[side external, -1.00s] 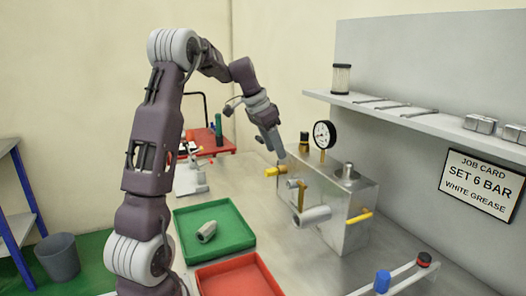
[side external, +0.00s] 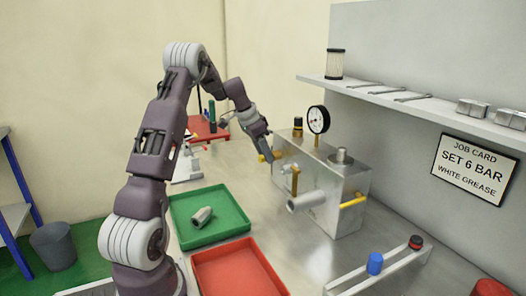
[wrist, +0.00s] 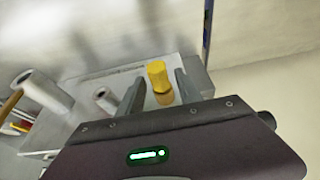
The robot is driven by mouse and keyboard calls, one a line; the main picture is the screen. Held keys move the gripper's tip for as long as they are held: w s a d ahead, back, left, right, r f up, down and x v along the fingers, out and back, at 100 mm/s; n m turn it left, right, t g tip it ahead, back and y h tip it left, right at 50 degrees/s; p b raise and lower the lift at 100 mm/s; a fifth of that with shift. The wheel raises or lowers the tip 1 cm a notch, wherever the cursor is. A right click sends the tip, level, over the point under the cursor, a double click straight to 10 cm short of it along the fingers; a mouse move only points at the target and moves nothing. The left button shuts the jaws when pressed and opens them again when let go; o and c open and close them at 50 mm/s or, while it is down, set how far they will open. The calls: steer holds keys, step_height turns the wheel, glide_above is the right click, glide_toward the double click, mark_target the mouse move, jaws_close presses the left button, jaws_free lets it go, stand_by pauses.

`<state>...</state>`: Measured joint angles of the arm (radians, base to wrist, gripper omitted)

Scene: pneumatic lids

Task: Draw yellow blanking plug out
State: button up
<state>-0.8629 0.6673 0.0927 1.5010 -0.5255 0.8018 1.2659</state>
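The yellow blanking plug (wrist: 157,75) sticks out of the side of the metal manifold block (side external: 344,205). In the side external view the plug (side external: 277,155) is partly covered by my gripper (side external: 268,153). In the wrist view my gripper (wrist: 159,78) is open, with one finger on each side of the plug. A gap shows between the plug and at least the left finger; contact on the right is unclear.
A grey pipe stub (side external: 306,202), yellow handles and a pressure gauge (side external: 318,119) crowd the block. A green tray (side external: 238,226) holding a grey fitting (side external: 202,216) and a red tray (side external: 240,284) lie in front. A shelf (side external: 395,99) runs along the wall.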

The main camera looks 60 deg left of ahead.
jaws_close()
steer(key=shift+s, duration=0.15)
steer(key=shift+s, duration=1.35)
steer(key=s+v, duration=0.1)
steer(key=v, duration=0.8)
steer(key=shift+s+f, duration=0.3)
steer(key=shift+f, duration=0.05)
